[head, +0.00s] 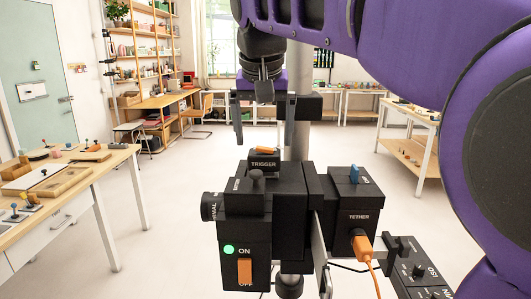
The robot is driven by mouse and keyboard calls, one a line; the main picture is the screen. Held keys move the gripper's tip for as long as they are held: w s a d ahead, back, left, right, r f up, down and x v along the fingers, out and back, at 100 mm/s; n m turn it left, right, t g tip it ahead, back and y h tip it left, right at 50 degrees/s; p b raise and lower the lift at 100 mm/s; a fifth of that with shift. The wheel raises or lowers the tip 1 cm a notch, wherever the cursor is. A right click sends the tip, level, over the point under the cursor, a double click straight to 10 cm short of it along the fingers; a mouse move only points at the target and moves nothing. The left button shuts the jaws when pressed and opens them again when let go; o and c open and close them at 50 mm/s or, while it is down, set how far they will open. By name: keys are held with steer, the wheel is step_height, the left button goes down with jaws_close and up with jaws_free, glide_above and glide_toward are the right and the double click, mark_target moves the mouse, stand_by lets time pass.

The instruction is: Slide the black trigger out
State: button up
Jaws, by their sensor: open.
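The black trigger (264,163) is a small block labelled TRIGGER with an orange piece on top. It sits on top of the black camera-like device (293,205) in the middle of the head view. My gripper (263,135) hangs open just above and behind the trigger in the picture, fingers pointing down, one to each side. It holds nothing that I can see. I cannot tell the exact gap between the fingers and the trigger.
The device carries an orange ON/OFF switch (245,271) with a lit green light, and a TETHER box (357,222) with an orange plug (363,245) and cable. A black panel (420,272) stands at right. Wooden tables (120,160) stand left. The floor between is clear.

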mark_target(264, 147)
steer(key=shift+b+x, duration=0.3)
steer(key=shift+x, duration=2.45)
steer(key=shift+c, duration=0.3)
steer(key=c, duration=1.3)
steer(key=shift+d+r, duration=0.1)
steer(key=shift+d, duration=2.4)
steer(key=shift+d+r+p, duration=0.2)
steer(key=shift+r+p, duration=0.2)
steer(key=shift+r, duration=2.05)
